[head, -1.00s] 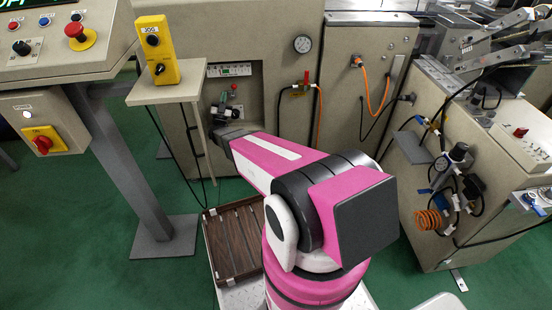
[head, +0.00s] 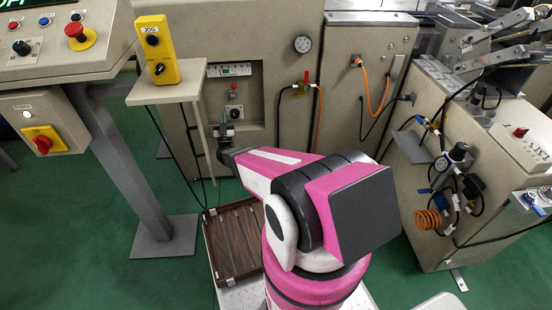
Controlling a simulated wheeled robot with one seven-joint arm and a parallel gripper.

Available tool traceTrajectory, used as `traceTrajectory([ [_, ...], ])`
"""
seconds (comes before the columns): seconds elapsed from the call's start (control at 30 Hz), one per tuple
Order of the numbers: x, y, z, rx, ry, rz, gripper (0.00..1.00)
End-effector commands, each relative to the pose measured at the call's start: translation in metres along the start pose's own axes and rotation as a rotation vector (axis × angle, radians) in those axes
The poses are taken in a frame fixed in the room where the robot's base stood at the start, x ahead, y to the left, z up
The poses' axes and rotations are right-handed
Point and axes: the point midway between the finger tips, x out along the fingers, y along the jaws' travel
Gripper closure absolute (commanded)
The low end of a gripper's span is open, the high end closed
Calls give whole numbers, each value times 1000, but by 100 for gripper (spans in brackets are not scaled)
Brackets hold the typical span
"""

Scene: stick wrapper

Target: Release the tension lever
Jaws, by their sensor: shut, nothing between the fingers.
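My gripper (head: 224,129) is small in the head view, at the end of my pink arm, in front of the lower left part of a recess in the beige machine cabinet (head: 280,25). It looks shut, and I see nothing held in it. Inside the recess, just above the gripper, is a small panel (head: 240,113) with a dark knob or lever end with some red (head: 234,87). I cannot tell for sure that this is the tension lever. My gripper covers part of the recess's lower left.
A red-handled valve (head: 306,77) with hoses is right of the recess. A yellow control box (head: 155,50) stands on a small shelf (head: 165,94) to the left. A brown slatted crate (head: 233,240) is on the floor below. A second cabinet (head: 480,200) stands at right.

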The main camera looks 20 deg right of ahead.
Motion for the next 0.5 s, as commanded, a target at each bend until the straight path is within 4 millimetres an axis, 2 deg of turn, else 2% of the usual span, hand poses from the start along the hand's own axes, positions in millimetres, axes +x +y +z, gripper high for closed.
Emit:
traceTrajectory([
  [0.1, -19, 0, 0, 0, -1, -1, 100],
  [0.3, -41, 0, 0, 1, 0, 0, 100],
  [0.43, -53, 0, 0, 1, -1, 0, 100],
  [0.5, -50, 0, -1, 3, -20, -7, 100],
])
